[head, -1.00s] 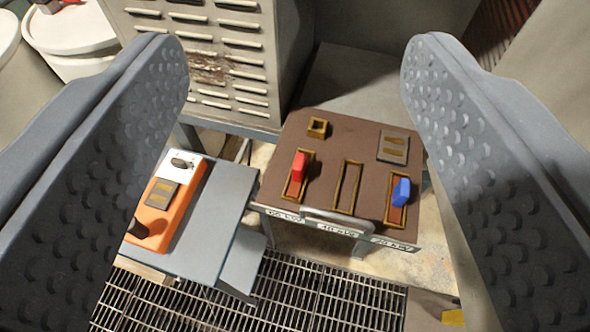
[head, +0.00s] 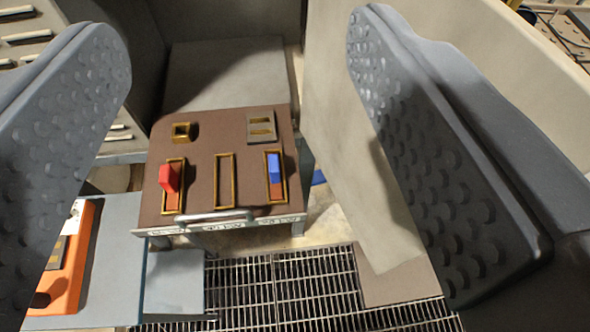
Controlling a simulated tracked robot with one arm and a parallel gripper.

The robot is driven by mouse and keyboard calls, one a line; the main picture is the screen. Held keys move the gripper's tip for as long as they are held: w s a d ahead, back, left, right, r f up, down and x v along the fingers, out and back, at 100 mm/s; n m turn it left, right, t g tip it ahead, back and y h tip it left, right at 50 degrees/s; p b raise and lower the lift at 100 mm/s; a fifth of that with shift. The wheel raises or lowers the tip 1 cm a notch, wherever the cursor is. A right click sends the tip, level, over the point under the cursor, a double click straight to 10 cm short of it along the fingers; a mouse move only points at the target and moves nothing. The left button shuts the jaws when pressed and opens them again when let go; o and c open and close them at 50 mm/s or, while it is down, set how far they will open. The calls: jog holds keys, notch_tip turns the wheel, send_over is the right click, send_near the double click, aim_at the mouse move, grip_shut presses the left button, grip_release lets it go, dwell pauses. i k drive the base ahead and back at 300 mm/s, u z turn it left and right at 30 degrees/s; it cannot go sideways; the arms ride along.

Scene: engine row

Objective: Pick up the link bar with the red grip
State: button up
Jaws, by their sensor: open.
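A link bar with a red grip (head: 169,177) stands in the left slot of a brown panel (head: 200,140). A link bar with a blue grip (head: 274,168) stands in the right slot. The middle slot (head: 225,180) between them is empty. My gripper (head: 240,160) is open and empty. Its two grey dimpled fingers frame the picture at left and right, with the panel seen between them and beyond. Neither finger appears to touch a bar. The lower parts of the bars are hidden inside the slots.
A metal handle (head: 214,216) runs along the panel's front edge. An orange box (head: 72,262) sits on a grey-blue shelf (head: 115,250) at lower left. A pale wall panel (head: 345,120) stands close on the right. Floor grating (head: 275,285) lies in front.

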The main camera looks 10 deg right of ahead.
aim_at(170, 175)
jog(key=u, duration=0.55)
jog(key=k, duration=0.6)
jog(key=u, duration=0.65)
jog(key=i, duration=1.35)
jog(key=z, duration=0.1)
